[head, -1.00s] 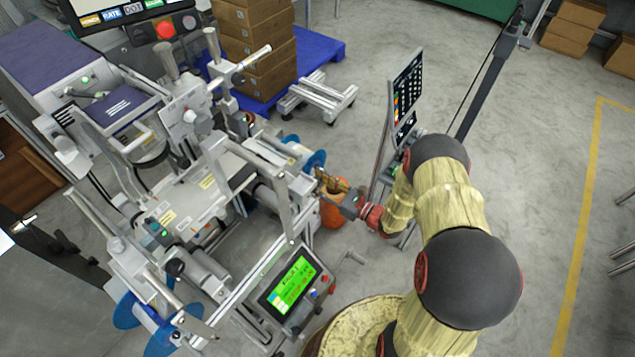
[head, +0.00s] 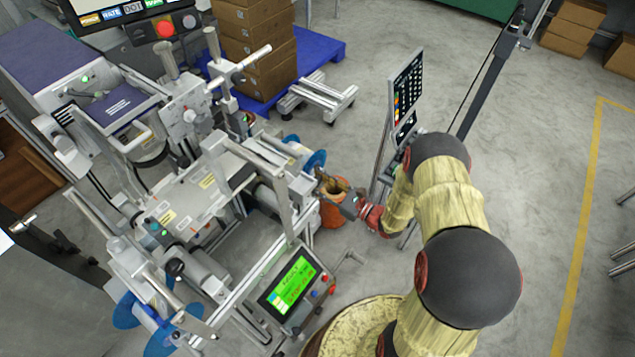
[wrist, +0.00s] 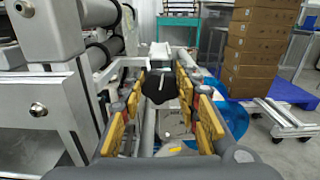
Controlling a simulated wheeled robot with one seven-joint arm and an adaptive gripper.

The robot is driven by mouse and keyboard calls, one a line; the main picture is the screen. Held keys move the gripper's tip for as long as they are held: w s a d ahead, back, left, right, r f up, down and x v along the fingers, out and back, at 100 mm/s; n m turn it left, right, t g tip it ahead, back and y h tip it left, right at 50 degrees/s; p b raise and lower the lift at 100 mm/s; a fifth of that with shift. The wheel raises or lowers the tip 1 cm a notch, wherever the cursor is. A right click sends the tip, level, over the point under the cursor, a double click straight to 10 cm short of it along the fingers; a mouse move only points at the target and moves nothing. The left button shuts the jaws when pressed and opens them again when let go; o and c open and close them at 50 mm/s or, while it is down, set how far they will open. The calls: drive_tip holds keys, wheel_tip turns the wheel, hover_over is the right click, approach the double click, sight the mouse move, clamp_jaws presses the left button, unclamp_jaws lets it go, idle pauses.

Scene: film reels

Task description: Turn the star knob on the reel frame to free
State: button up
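The star knob (wrist: 161,88) is dark, with a white line on its face, and sits at the reel frame (wrist: 70,80) in the wrist view. My gripper (wrist: 161,82) has its two yellow-padded fingers on either side of the knob, with narrow gaps showing, so it looks open around it. In the head view my gripper (head: 333,184) is at the right side of the reel frame (head: 222,190), beside a blue reel (head: 316,160). The knob is too small or hidden to make out there.
An orange container (head: 332,216) is below my gripper. A control panel with a green screen (head: 292,283) is nearer on the frame. Boxes (head: 255,45) stand on a blue pallet (head: 318,48).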

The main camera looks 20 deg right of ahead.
drive_tip(key=o, duration=0.5)
drive_tip(key=shift+c, duration=0.2)
drive_tip(key=v, duration=1.2)
